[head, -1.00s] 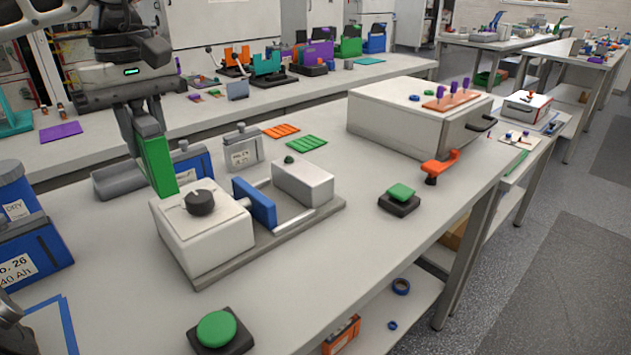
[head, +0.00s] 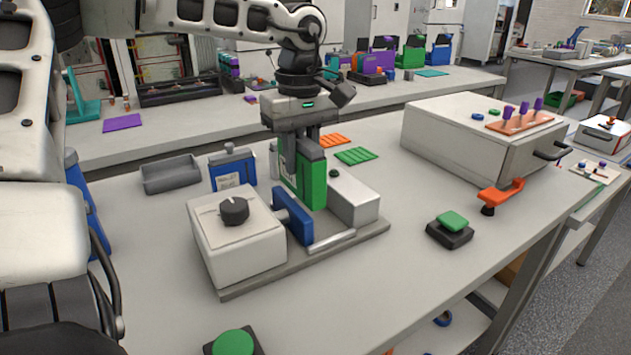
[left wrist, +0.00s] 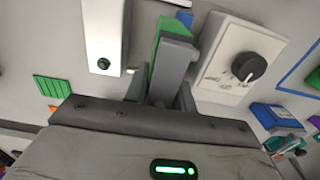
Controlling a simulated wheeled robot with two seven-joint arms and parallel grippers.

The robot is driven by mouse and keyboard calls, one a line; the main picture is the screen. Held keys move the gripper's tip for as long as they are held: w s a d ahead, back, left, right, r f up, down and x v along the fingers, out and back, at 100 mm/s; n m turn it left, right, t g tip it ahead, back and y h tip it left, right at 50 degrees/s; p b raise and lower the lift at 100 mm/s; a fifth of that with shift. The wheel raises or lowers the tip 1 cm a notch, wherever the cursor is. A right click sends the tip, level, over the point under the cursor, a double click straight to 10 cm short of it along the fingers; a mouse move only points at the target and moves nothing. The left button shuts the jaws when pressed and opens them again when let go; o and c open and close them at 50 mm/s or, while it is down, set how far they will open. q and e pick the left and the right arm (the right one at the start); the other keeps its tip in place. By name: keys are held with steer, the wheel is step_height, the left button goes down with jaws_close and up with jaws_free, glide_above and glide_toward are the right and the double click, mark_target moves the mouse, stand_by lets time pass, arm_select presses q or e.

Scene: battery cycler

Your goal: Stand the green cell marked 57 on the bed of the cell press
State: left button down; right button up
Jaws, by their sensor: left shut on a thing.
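The green cell (head: 313,188) is upright in my left gripper (head: 303,150), which points down over the cell press. A pale label shows on the cell, but its number is not readable. The cell is between the press's blue jaw (head: 294,214) and its white end block (head: 354,197). Its lower end is partly hidden by the jaw, and I cannot tell whether it touches the grey bed (head: 372,233). In the left wrist view, the green cell (left wrist: 157,42) shows beside a grey finger, between the end block (left wrist: 104,35) and the knob box (left wrist: 238,60). My right gripper is out of view.
The press's knob box (head: 238,244) stands left of the jaw.

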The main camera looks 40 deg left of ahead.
arm_select(q)
steer(key=shift+w+d+f, duration=0.2)
steer(key=shift+w+f, duration=0.15)
steer(key=shift+f, duration=0.6)
steer(key=shift+w+d+f, duration=0.2)
steer(key=shift+w+f, duration=0.2)
steer(key=shift+f, duration=0.55)
steer(key=shift+w+d+f, duration=0.2)
steer(key=shift+w+f, duration=0.15)
steer(key=shift+f, duration=0.6)
steer(key=c, duration=1.5)
jaws_free()
steer(key=shift+f, duration=0.2)
steer(key=shift+o, duration=0.2)
steer(key=shift+r, duration=0.15)
steer(key=shift+r, duration=0.25)
step_height(320, 180, up, 12)
steer(key=shift+f, duration=0.2)
